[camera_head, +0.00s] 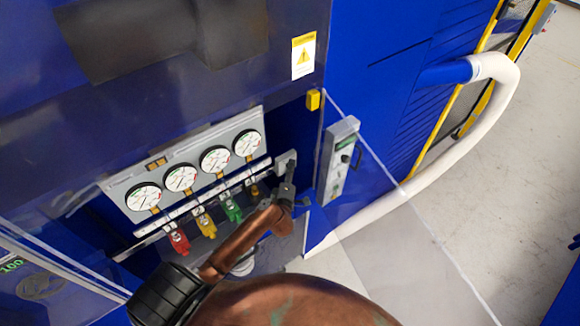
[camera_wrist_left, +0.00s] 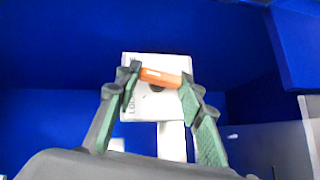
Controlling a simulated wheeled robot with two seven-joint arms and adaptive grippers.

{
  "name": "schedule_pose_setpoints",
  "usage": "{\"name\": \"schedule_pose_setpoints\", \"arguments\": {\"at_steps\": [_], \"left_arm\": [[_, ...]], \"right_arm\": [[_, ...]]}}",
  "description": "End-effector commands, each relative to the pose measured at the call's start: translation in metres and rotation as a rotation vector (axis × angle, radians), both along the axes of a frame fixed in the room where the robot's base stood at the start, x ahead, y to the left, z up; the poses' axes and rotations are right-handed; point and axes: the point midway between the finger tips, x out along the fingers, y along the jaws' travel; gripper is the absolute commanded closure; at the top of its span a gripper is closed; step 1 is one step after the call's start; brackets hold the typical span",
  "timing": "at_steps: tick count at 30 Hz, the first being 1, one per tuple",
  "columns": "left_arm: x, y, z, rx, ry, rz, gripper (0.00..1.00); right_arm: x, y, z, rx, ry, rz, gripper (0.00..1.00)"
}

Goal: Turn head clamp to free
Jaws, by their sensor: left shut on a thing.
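The head clamp's orange handle (camera_wrist_left: 160,77) lies across a white plate (camera_wrist_left: 150,100) with dark lettering in the left wrist view, tilted slightly down to the right. My left gripper (camera_wrist_left: 158,82) is shut on this handle, one finger at each end. In the head view my left gripper (camera_head: 287,190) is at the small grey clamp block (camera_head: 285,161), at the right end of the gauge panel. The handle cannot be made out there, behind the gripper. My right gripper is not in view.
A panel with several round gauges (camera_head: 181,178) is left of the gripper. Red (camera_head: 178,240), yellow (camera_head: 206,225) and green (camera_head: 232,209) valves hang below it. A grey control box (camera_head: 338,160) and a clear door (camera_head: 415,250) stand to the right. A white hose (camera_head: 400,195) runs beyond.

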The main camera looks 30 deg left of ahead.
Motion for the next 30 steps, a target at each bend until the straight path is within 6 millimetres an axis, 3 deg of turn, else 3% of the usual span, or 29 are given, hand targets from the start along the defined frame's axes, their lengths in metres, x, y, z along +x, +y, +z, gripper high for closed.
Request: {"name": "schedule_pose_setpoints", "arguments": {"at_steps": [15, 30], "left_arm": [[0.0029, -0.0008, 0.005, 0.163, 0.392, 0.001, 0.88], [0.0033, -0.0008, 0.0056, 0.22, 0.529, 0.002, 0.88]], "right_arm": [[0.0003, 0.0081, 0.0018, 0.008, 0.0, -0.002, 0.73], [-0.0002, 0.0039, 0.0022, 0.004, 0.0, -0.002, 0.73]]}}
